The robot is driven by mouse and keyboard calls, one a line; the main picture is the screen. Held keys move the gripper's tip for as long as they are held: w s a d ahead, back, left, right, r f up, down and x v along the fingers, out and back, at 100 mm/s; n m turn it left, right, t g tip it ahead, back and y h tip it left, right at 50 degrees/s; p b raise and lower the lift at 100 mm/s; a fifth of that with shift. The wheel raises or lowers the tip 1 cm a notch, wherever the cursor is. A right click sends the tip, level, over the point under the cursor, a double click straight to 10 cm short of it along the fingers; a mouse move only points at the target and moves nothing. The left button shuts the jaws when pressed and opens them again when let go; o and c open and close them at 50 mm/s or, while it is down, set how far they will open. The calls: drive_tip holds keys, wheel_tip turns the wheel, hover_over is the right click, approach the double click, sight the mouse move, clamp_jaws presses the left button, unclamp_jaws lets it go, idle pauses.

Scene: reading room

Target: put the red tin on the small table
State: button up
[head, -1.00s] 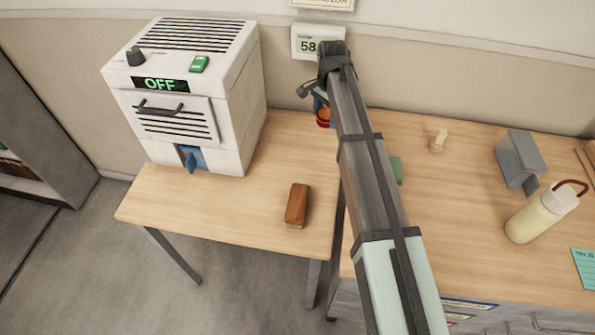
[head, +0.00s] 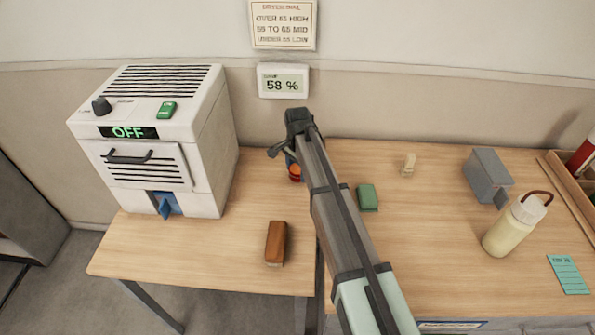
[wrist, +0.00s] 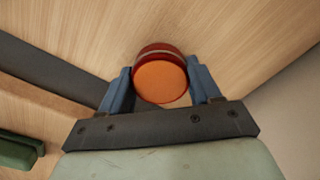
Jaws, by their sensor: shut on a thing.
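The red tin (head: 295,173) is mostly hidden by my arm in the head view. In the wrist view the tin (wrist: 160,80) shows a red side and an orange round end, with a blue finger on each side. My gripper (wrist: 160,86) is shut on it. In the head view my gripper (head: 291,160) is near the wall, by the join of the two tables. The small table (head: 190,256) is the light wood one on the left. I cannot tell whether the tin touches a surface.
A white machine reading OFF (head: 165,140) fills the small table's back left. A brown block (head: 276,243) lies near its front right. The larger table (head: 430,240) holds a green block (head: 367,197), a grey box (head: 487,175) and a cream bottle (head: 515,226). The small table's front middle is clear.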

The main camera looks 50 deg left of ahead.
sight(298, 169)
drive_tip(key=shift+f, duration=0.4)
drive_tip(key=shift+f, duration=0.1)
drive_tip(key=o, duration=1.1)
wheel_tip(298, 169, up, 12)
